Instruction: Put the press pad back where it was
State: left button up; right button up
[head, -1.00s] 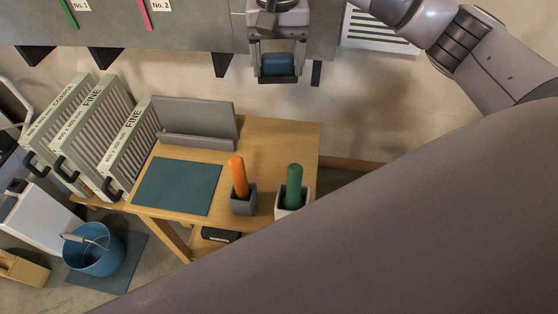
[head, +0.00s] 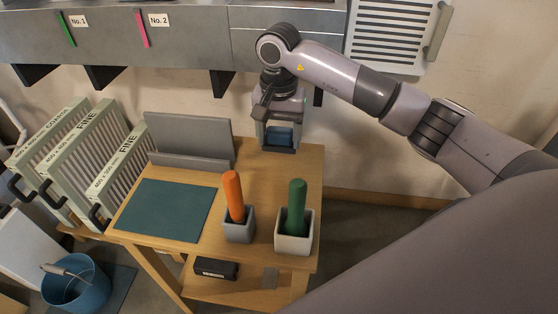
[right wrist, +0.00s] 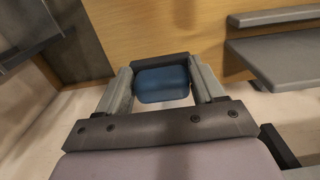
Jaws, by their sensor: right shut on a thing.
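The blue press pad (head: 279,137) is held between the fingers of my right gripper (head: 279,148), over or just behind the table's back right corner; its height above the wood is hard to judge. In the right wrist view the pad (right wrist: 162,84) sits between both fingers, with the wooden table (right wrist: 150,30) behind it. A grey stand (head: 190,135) with a backrest and front ledge is at the back of the table, left of the gripper and apart from it. My left gripper is not in view.
An orange-handled tool (head: 233,195) and a green-handled tool (head: 297,205) stand in holders (head: 239,228) (head: 294,239) at the front right. A teal mat (head: 165,210) lies at left. Filters (head: 92,160) stand beyond it. A grey duct (head: 150,50) hangs above. Bare wood lies between stand and holders.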

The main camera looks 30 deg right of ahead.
aim_at(279, 151)
jog(key=shift+f, duration=1.8)
notch_tip(279, 151, down, 3)
jog(key=shift+r+b, duration=0.15)
jog(key=shift+b, duration=0.25)
jog(key=shift+f, duration=0.5)
jog(key=o, duration=0.9)
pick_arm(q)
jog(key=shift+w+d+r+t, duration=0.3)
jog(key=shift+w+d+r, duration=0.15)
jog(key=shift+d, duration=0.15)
